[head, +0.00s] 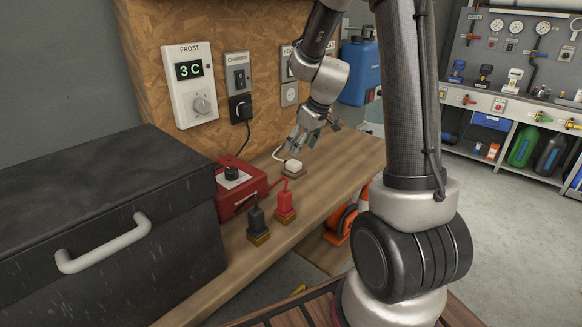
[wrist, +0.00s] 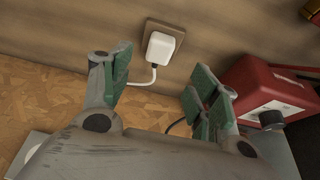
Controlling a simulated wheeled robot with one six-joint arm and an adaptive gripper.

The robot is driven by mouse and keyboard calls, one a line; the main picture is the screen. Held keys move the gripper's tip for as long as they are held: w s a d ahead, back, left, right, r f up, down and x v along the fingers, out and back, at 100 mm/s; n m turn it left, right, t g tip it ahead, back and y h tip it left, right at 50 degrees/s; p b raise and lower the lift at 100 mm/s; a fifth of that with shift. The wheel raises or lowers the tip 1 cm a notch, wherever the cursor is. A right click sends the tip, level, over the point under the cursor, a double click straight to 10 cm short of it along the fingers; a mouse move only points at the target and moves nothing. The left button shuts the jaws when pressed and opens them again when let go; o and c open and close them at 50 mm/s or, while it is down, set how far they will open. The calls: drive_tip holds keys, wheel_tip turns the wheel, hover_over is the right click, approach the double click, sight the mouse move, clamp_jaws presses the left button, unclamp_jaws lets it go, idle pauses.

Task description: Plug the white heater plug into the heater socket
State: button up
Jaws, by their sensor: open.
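The white heater plug (head: 293,165) sits on a small wooden block on the bench, close to the wooden back panel. It also shows in the wrist view (wrist: 160,47), with its white cord running from its end. My gripper (head: 305,142) is just above the plug; in the wrist view its green-padded fingers (wrist: 158,88) are apart, with nothing between them and the plug beyond the tips. The heater socket (head: 290,94) is a round grey outlet on the panel under a switch plate. That plate's label is partly hidden by my arm.
A red box (head: 238,185) with a black knob and the black and red plugs (head: 284,199) on blocks stand left of the white plug. A black plug (head: 240,107) is in the charger outlet. A large dark case (head: 100,220) fills the left. The bench right of the white plug is clear.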

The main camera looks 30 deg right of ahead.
sight(294, 162)
drive_tip(key=shift+x, duration=1.25)
drive_tip(key=shift+f, duration=0.15)
drive_tip(key=x, duration=0.5)
drive_tip(key=c, duration=1)
